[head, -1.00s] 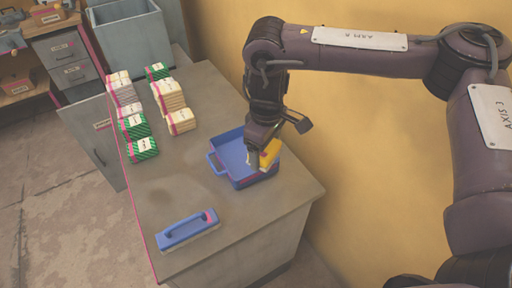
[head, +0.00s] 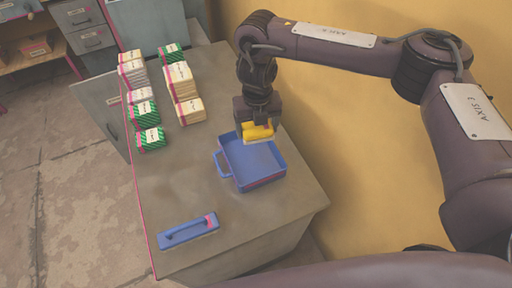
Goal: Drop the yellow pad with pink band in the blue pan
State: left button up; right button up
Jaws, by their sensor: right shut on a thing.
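The blue pan (head: 262,173) sits on the table's right side, with a handle on its left. My right gripper (head: 257,124) is shut on the yellow pad (head: 258,133) and holds it over the back edge of the pan. The pad's pink band does not show clearly in this view. The pan floor below the pad is bare. My left gripper is not in view.
Stacks of cream, white and green-striped packs stand at the back left of the table (head: 192,205). A blue handled tool (head: 189,231) lies near the front. A yellow wall runs along the right. The table's middle is clear.

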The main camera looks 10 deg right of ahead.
jog(key=shift+w+f+n, duration=0.1)
jog(key=shift+w+n, duration=0.2)
jog(key=shift+n, duration=0.7)
jog(key=shift+f, duration=0.15)
jog(key=shift+s+a+f+b, duration=0.1)
jog(key=shift+f+b, duration=0.45)
jog(key=shift+b, duration=0.15)
pick_arm(q)
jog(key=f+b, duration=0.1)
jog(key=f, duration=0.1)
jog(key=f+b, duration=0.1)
jog(key=b, duration=0.1)
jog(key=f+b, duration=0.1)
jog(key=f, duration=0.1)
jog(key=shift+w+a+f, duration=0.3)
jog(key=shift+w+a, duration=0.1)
pick_arm(e)
notch_tip(320, 180, down, 5)
jog(key=shift+r, duration=0.2)
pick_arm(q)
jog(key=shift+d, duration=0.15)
pick_arm(e)
jog(key=o, duration=1)
jog(key=shift+r, duration=0.15)
